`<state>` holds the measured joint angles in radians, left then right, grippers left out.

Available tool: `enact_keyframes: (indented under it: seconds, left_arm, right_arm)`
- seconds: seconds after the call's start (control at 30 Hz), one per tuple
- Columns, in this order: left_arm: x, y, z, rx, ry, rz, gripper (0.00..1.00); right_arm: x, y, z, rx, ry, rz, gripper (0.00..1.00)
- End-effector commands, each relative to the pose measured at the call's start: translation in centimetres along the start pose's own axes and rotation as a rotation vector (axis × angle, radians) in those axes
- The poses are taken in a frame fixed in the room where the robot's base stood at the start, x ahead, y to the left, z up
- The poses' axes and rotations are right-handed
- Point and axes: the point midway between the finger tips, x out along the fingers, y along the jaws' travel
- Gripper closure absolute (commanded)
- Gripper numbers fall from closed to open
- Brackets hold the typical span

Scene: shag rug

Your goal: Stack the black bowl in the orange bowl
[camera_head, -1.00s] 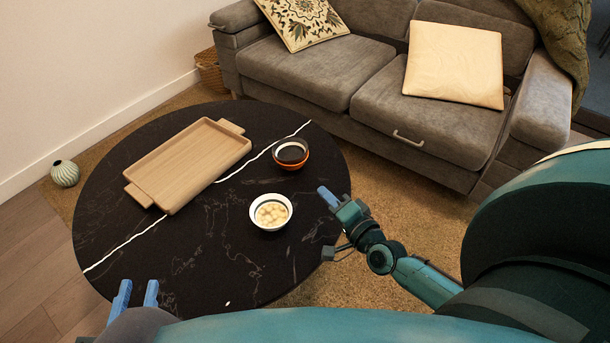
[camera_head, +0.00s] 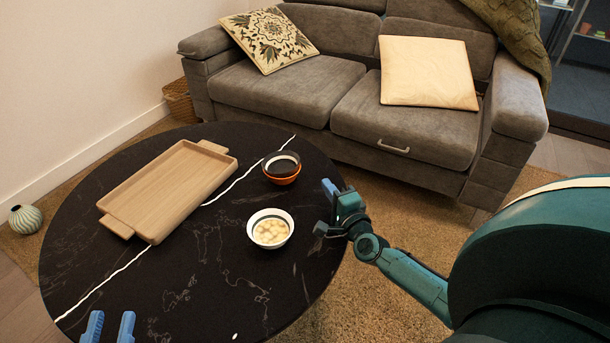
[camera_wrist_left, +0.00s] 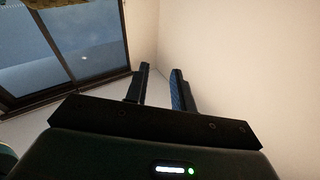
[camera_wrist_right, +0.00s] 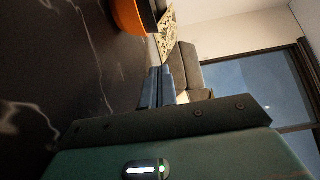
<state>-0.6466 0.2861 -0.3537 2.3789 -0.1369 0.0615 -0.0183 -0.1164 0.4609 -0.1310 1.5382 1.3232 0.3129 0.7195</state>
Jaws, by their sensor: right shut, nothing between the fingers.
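The black bowl (camera_head: 281,160) sits inside the orange bowl (camera_head: 284,180) on the dark round table, with its rim showing above the orange one. The orange bowl (camera_wrist_right: 128,14) also shows at the top of the right wrist view, with a dark edge beside it. My right gripper (camera_head: 333,188) is shut and empty at the table's right edge, to the right of the bowls and apart from them. My left gripper (camera_head: 108,326) is open and empty at the table's near left, far from the bowls.
A white bowl with pale pieces (camera_head: 269,230) stands on the table (camera_head: 200,270) in front of the stacked bowls. A wooden tray (camera_head: 168,190) lies at the left. A grey sofa (camera_head: 290,88) stands behind the table. A striped vase (camera_head: 25,219) is on the floor at left.

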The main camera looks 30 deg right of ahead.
Motion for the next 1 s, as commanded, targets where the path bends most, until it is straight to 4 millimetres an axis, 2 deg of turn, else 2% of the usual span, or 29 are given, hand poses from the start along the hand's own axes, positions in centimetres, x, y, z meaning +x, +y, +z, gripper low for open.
enact_keyframes:
  seconds: [0.03, 0.2, 0.27, 0.4, 0.6, 1.0]
  left_arm:
    - [0.0, 0.1, 0.3, -0.006, 0.005, 0.001, 0.75]
    - [0.1, 0.3, 0.4, -0.033, 0.019, 0.005, 0.75]
    - [0.1, 0.3, 0.3, -0.040, 0.025, 0.007, 0.75]
    - [0.2, 0.2, 0.1, -0.043, 0.026, 0.007, 0.75]
    - [0.2, 0.3, 0.1, -0.048, 0.025, 0.007, 0.75]
    - [0.3, 0.2, 0.0, -0.048, 0.028, 0.008, 0.75]
  right_arm:
    - [1.3, 0.1, 0.0, 0.001, 0.000, -0.004, 1.00]
    - [4.9, 0.2, 0.1, 0.001, 0.000, -0.003, 1.00]
    - [5.9, 0.1, 0.2, 0.001, -0.001, -0.003, 1.00]
    - [7.2, 0.1, 1.9, 0.002, -0.003, -0.001, 1.00]
    - [8.1, 0.0, 2.8, -0.001, -0.002, -0.001, 1.00]
    - [8.4, 0.0, 3.1, 0.000, -0.002, 0.000, 1.00]
